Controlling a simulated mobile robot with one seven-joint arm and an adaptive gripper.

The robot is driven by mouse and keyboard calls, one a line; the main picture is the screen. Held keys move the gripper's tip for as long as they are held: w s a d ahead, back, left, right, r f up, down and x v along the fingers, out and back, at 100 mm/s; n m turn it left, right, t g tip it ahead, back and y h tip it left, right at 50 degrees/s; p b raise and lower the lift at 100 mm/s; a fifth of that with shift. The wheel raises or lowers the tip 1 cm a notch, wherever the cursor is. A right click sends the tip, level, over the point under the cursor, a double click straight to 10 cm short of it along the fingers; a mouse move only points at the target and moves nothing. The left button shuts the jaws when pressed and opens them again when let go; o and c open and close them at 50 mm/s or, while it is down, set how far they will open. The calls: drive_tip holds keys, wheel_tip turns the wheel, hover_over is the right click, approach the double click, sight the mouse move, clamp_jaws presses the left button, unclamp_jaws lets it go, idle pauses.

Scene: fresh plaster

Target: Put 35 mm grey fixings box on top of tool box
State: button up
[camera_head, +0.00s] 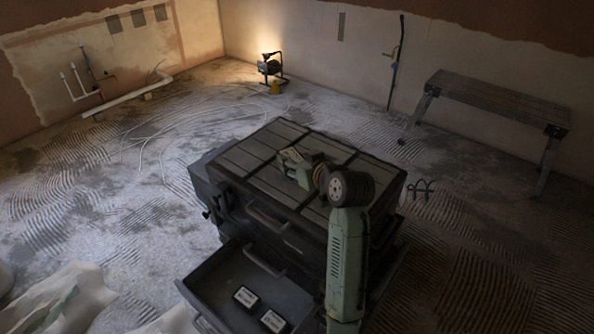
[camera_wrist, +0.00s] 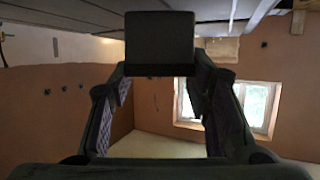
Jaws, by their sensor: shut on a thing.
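The dark tool box (camera_head: 255,160) stands mid-floor in the head view, its grooved top partly covered by my arm. My gripper (camera_wrist: 160,72) is shut on a dark, plain box (camera_wrist: 160,38), seen between the fingertips in the wrist view. I take it for the grey fixings box; no label or size shows on this face. In the head view my wrist is over the tool box top, and the held box cannot be made out there. A grooved grey surface, seemingly the tool box top, runs along the upper edge of the wrist view. Contact cannot be told.
An open drawer (camera_head: 208,290) juts from the tool box front. Two small dark boxes with pale labels, one left (camera_head: 246,297) and one right (camera_head: 273,321), lie in it. A work platform (camera_head: 500,100) stands at the right wall, a lit lamp (camera_head: 270,67) at the back.

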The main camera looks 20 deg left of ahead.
drive_tip(key=shift+f+b, duration=0.3)
drive_tip(key=shift+f, duration=0.6)
drive_tip(key=shift+r, duration=0.2)
drive_tip(key=shift+f, duration=0.1)
drive_tip(key=o, duration=0.9)
drive_tip(key=shift+f, duration=0.2)
drive_tip(key=o, duration=0.5)
drive_tip(key=shift+r, duration=0.1)
drive_tip(key=shift+r, duration=0.25)
drive_tip(key=b+v, duration=0.1)
drive_tip(key=v, duration=1.1)
drive_tip(key=shift+b, duration=0.3)
